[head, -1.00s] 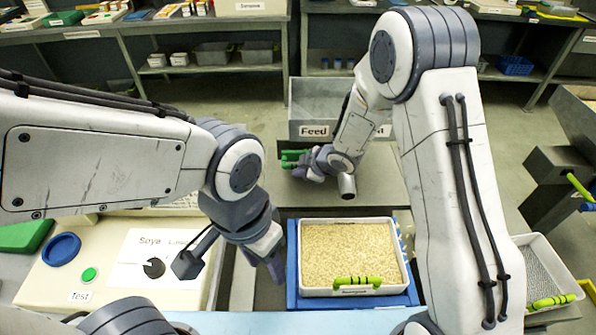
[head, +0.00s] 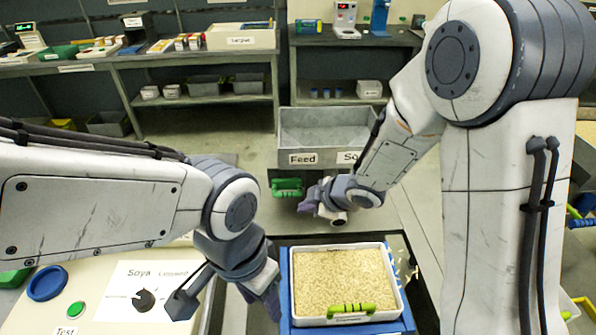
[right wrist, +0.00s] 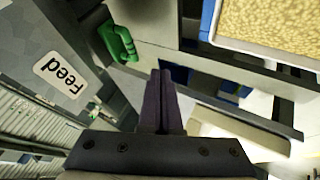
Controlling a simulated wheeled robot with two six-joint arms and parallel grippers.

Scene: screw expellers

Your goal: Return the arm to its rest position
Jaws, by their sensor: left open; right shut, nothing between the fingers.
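My right arm fills the right of the head view. Its gripper (head: 310,203) hangs near the grey bin labelled "Feed" (head: 325,130), to the right of a green handle (head: 287,187). In the right wrist view the two fingers (right wrist: 158,98) are pressed together with nothing between them. My left gripper (head: 262,288) is open, pointing down between the test panel and the tray of pale grain. Its fingers are partly hidden behind its own body.
The white tray of grain (head: 395,283) with a green handle (head: 350,309) sits in a blue frame (head: 291,322). The cream test panel (head: 95,288) has a dial, a green button and a blue disc (head: 47,283). Shelving (head: 200,100) stands at the back; open floor lies before it.

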